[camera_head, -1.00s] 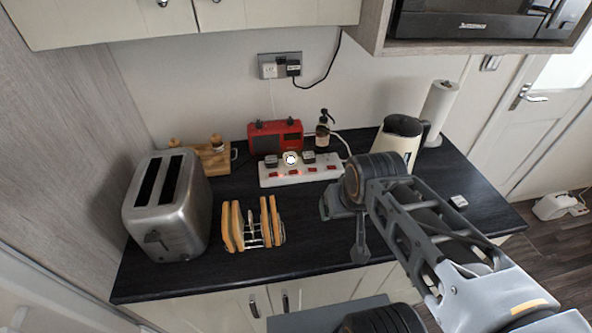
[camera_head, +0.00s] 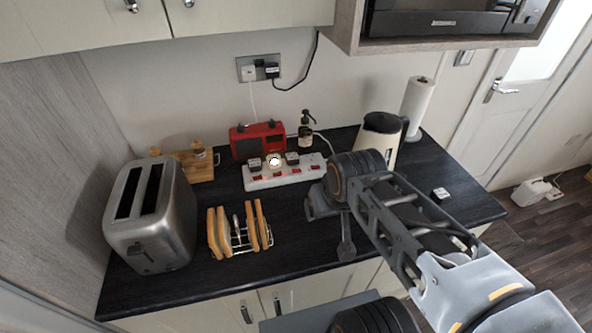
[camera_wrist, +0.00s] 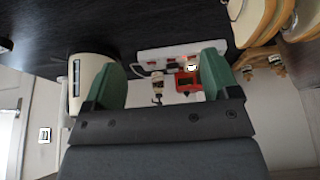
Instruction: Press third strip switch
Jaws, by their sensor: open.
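The white power strip (camera_head: 262,185) lies on the dark counter in front of a red radio. Several red switches run along its front edge, and the third from the left (camera_head: 295,171) shows uncovered. Plugs sit in the strip behind the switches, one with a bright white round light. In the wrist view the strip (camera_wrist: 150,54) appears partly between and beyond the green fingertips. My gripper (camera_wrist: 162,62) is open and empty, with its fingers spread wide. It is apart from the strip; in the head view my wrist is at the strip's right and nearer side.
A steel toaster (camera_head: 150,215) and a toast rack (camera_head: 238,238) with bread stand left. A cream kettle (camera_head: 385,140) and paper towel roll (camera_head: 416,105) stand behind my arm. A red radio (camera_head: 258,140) and soap bottle (camera_head: 306,135) are behind the strip.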

